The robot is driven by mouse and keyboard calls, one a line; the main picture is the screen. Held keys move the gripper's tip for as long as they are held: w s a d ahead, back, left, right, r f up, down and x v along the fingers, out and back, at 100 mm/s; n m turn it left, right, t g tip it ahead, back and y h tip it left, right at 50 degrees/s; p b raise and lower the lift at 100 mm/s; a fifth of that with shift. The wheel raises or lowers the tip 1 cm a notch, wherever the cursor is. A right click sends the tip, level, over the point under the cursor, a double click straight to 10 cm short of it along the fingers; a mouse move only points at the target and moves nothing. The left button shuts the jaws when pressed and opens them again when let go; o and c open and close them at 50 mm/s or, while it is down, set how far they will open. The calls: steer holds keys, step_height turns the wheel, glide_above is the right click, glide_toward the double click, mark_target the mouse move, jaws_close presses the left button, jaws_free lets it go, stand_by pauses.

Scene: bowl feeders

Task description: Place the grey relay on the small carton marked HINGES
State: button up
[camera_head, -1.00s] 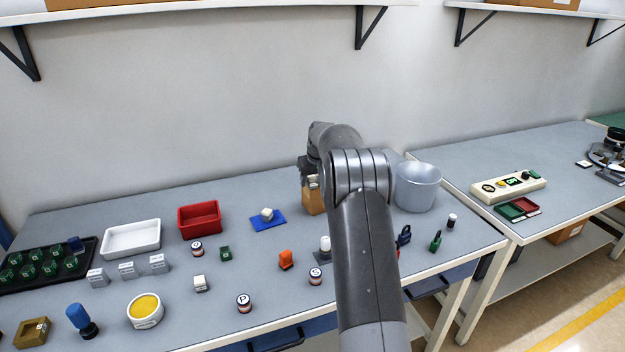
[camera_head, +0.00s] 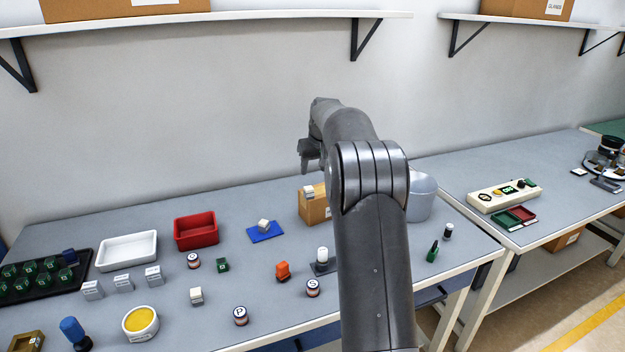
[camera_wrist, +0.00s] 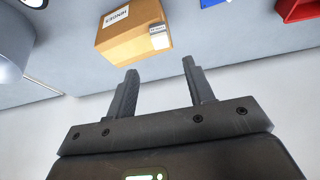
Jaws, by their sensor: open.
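The small carton (camera_head: 318,211) stands upright at the back of the bench, left of my arm. In the wrist view the carton (camera_wrist: 135,42) shows a white label whose upside-down lettering appears to read HINGES. A small grey block with a pale label, which looks like the grey relay (camera_head: 309,192), rests on the carton's top near an edge. The relay also shows in the wrist view (camera_wrist: 158,36), clear of the fingers. My gripper (camera_head: 308,167) is above the carton, apart from it. In the wrist view its fingers (camera_wrist: 160,82) are spread and empty.
A silver bowl (camera_head: 420,197) stands right of the carton, partly behind my arm. A blue mat (camera_head: 266,237) with a pale block and a red bin (camera_head: 196,231) are to the left. Several similar grey blocks (camera_head: 124,283) stand farther left. Shelves hang above.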

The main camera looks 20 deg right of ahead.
steer(key=s+a+r, duration=0.4)
steer(key=s, duration=0.4)
steer(key=s+a+r, duration=0.3)
steer(key=s+a, duration=0.2)
steer(key=s, duration=0.2)
steer(key=s+a+r, duration=0.4)
steer(key=s, duration=0.4)
steer(key=s+a+f, duration=0.2)
steer(key=s, duration=0.6)
steer(key=s+a+f, duration=0.2)
steer(key=s+f, duration=0.1)
steer(key=s, duration=0.6)
steer(key=s+a+f+t, duration=0.1)
steer(key=s+a+f, duration=0.1)
steer(key=s, duration=0.6)
steer(key=shift+s+f, duration=0.35)
steer(key=shift+f, duration=0.4)
steer(key=shift+o, duration=0.4)
stand_by(0.3)
